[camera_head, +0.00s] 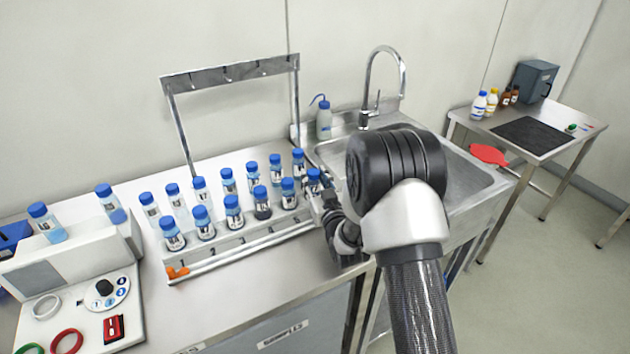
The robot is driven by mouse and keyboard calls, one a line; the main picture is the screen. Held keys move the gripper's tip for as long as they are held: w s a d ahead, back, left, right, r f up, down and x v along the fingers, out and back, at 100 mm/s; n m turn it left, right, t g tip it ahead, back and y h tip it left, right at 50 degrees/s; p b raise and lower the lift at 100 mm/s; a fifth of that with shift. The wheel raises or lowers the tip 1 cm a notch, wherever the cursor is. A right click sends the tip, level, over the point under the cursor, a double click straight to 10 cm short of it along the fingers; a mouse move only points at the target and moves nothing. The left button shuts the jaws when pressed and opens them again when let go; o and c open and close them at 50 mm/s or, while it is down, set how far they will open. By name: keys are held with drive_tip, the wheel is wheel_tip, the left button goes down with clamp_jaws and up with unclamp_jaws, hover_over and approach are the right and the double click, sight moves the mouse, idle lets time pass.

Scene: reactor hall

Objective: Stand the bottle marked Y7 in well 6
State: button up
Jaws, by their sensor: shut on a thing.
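Several blue-capped bottles with dark-marked labels stand in two rows in a long rack (245,247) on the steel bench. I cannot read the labels, so I cannot tell which bottle is Y7, nor which well is 6. My gripper (323,192) is at the right end of the front row, partly hidden by my own arm. It is shut on the blue-capped bottle (313,183) there, which looks upright. Whether this bottle is seated in the rack or lifted is not clear.
A white device (75,262) with two more blue-capped bottles stands at the left. A metal frame (230,72) rises behind the rack. A sink (455,175) with a tall tap and a wash bottle (323,120) lie right. A side table (575,140) stands farther right.

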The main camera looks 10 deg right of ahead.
drive_tip(key=o, duration=1.1)
drive_tip(key=shift+c, duration=0.2)
drive_tip(key=shift+s+r+p, duration=0.15)
drive_tip(key=shift+s+p, duration=0.05)
drive_tip(key=shift+p, duration=0.2)
drive_tip(key=s+d+p, duration=0.1)
drive_tip(key=s+p, duration=0.1)
drive_tip(key=s, duration=0.9)
drive_tip(key=s+d+r+g+h, duration=0.2)
drive_tip(key=s+r+g, duration=0.4)
drive_tip(key=r, duration=0.4)
drive_tip(key=s+a+r+g, duration=0.1)
drive_tip(key=s+r+g, duration=0.1)
drive_tip(key=s, duration=1.2)
drive_tip(key=s+a+r+m+g, duration=0.1)
drive_tip(key=s+g, duration=0.4)
drive_tip(key=s, duration=0.9)
drive_tip(key=shift+s+r, duration=0.15)
drive_tip(key=shift+r, duration=0.2)
